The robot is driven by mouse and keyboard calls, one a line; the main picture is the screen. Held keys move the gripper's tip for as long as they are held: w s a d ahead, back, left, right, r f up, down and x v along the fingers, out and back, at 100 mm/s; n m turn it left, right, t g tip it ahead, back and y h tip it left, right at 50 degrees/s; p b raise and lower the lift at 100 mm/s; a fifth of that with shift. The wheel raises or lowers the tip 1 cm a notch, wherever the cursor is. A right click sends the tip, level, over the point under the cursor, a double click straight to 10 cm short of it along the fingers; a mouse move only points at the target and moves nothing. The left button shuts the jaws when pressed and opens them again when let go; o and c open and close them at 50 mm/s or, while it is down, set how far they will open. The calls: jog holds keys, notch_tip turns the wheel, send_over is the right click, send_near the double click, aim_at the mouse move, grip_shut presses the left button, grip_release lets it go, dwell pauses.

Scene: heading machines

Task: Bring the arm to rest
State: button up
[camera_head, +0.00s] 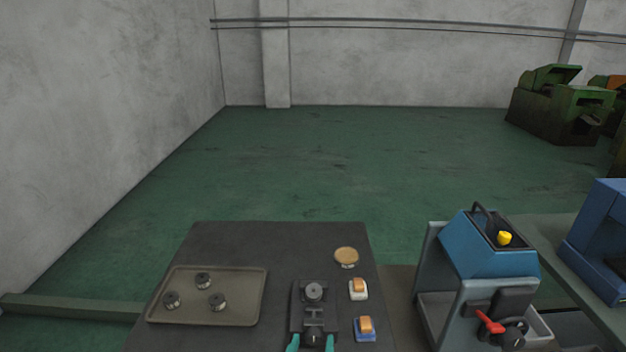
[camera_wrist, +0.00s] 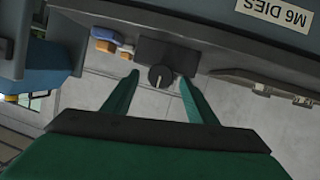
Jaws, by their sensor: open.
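My gripper (camera_head: 311,342) shows at the bottom edge of the head view, its two teal fingers apart on either side of a black knob. In the wrist view my gripper (camera_wrist: 159,80) is open with nothing held. The round black knob (camera_wrist: 161,77) with a pale mark appears between the fingertips; I cannot tell whether they touch it. The knob sits on a dark block (camera_wrist: 178,52) at the bench front. The rest of my arm is out of view.
A tray (camera_head: 255,285) with three metal pieces lies on the dark bench (camera_head: 230,240), left of the fixture. A brass-coloured disc (camera_head: 346,255), a white block (camera_head: 358,294) and a blue block (camera_head: 365,336) with orange tops are to its right. A blue machine (camera_head: 485,250) with a red lever stands further right.

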jog(key=s+d+f+n+y, duration=0.1)
jog(key=s+d+f+n, duration=0.1)
jog(key=s+f, duration=0.5)
jog(key=s+a+f+m, duration=0.1)
jog(key=s+f, duration=0.1)
jog(key=s, duration=1.1)
jog(key=s+f+t+y, duration=0.1)
jog(key=s, duration=1.2)
jog(key=shift+s+a+f+m, duration=0.2)
jog(key=shift+a+f+m, duration=0.15)
jog(key=shift+m, duration=0.05)
jog(key=shift+o, duration=0.5)
jog(key=shift+w, duration=0.1)
